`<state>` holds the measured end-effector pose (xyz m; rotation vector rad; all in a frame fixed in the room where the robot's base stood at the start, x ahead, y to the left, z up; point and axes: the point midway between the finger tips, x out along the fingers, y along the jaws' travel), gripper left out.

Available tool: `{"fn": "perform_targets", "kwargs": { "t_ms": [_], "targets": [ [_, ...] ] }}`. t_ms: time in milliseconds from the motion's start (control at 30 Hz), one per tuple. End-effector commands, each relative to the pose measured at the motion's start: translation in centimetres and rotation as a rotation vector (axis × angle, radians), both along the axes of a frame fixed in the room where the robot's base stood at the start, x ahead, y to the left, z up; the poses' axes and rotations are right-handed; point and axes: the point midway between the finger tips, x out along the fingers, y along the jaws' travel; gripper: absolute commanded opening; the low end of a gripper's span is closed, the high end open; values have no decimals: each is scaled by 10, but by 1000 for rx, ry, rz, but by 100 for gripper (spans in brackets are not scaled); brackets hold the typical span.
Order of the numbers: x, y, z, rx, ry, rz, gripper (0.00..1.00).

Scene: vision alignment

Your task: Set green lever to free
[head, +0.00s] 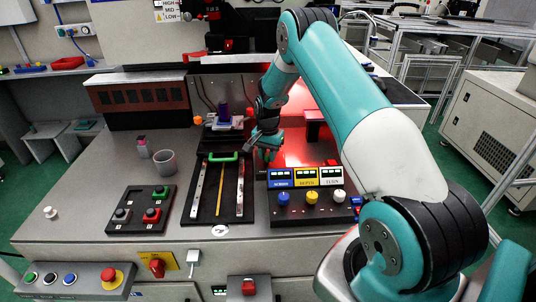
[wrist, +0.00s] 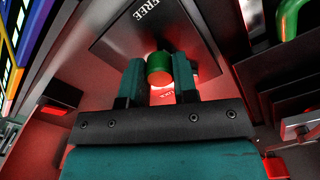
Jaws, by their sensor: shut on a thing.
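The green lever (wrist: 160,68) shows in the wrist view as a round green end between the two teal fingers of my gripper (wrist: 158,82). The gripper is shut on it. Behind it is a dark plate (wrist: 112,40) with FREE printed at the top and smaller red LOCK lettering near the fingers. The lever's end lies nearer LOCK than FREE.
A black slide panel with a green handle (head: 224,157) lies just left of my gripper; the green handle also shows at the wrist view's upper right (wrist: 292,18). A panel of blue, yellow and white knobs (head: 312,198) stands in front. A grey cup (head: 164,162) sits farther left.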

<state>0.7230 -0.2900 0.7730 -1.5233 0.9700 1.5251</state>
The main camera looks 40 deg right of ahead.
Motion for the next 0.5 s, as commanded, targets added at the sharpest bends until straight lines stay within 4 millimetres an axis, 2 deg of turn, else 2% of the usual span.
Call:
{"fn": "perform_targets", "kwargs": {
  "t_ms": [67,100,200,500],
  "targets": [
    [1,1,1,0,-3,2,4],
    [1,1,1,0,-3,2,34],
    [1,1,1,0,-3,2,53],
    [0,0,2,0,-2,1,53]
  ]
}}
